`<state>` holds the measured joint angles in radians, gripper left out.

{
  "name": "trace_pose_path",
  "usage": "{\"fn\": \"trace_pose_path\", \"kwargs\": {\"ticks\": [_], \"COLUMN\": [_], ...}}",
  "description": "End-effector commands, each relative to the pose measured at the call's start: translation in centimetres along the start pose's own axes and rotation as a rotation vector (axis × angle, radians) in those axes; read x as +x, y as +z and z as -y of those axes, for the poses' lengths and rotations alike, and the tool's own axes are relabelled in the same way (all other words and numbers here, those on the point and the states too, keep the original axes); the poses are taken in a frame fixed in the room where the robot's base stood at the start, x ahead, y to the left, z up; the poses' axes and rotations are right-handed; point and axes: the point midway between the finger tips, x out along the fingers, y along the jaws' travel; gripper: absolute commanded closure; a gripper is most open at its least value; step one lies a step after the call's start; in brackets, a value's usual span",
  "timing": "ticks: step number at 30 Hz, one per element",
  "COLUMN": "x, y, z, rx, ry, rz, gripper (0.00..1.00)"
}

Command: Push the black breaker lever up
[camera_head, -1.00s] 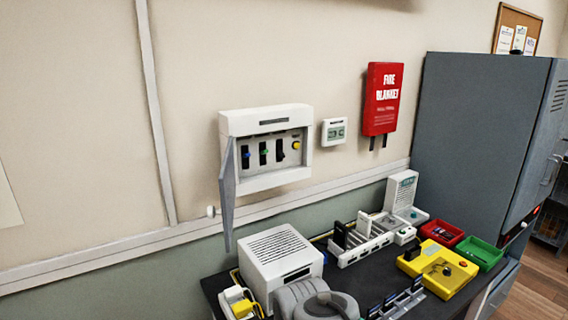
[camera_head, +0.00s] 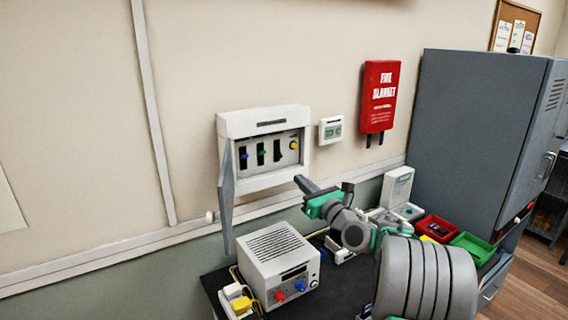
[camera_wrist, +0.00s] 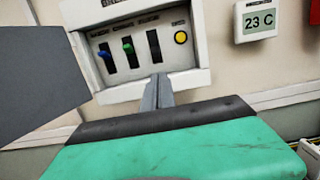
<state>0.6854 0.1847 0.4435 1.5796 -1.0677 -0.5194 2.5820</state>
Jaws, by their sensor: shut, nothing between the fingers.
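The white breaker box (camera_head: 222,125) is on the wall with its grey door (camera_head: 227,190) swung open to the left. The black lever (camera_head: 278,155) is in the third slot, right of the blue lever (camera_head: 243,154) and the green lever (camera_head: 262,153). In the head view it appears low in its slot. In the wrist view the third slot (camera_wrist: 153,45) is dark, and the black lever is hard to make out against it. My gripper (camera_head: 299,181) is shut and empty, below and right of the box. In the wrist view its fingertips (camera_wrist: 159,78) overlap the box's lower rim, just below that slot.
A yellow button (camera_wrist: 180,37) is right of the slots. A thermostat (camera_head: 331,130) and a red fire blanket case (camera_head: 379,97) hang further right. A white vented unit (camera_head: 275,255) stands on the table below the box. A grey cabinet (camera_head: 470,150) stands at right.

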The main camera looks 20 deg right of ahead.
Motion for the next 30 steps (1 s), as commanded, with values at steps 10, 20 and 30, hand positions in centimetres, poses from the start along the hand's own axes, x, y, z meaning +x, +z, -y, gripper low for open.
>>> {"fn": "trace_pose_path", "kwargs": {"ticks": [10, 20, 30], "x": [0.3, 6.0, 10.0], "y": [0.1, 0.3, 0.1], "z": [0.0, -0.2, -0.1], "rx": [0.007, 0.006, 0.005], "ry": [0.001, 0.004, 0.001], "rz": [0.003, 0.002, 0.002], "gripper": [1.00, 1.00, 1.00]}}
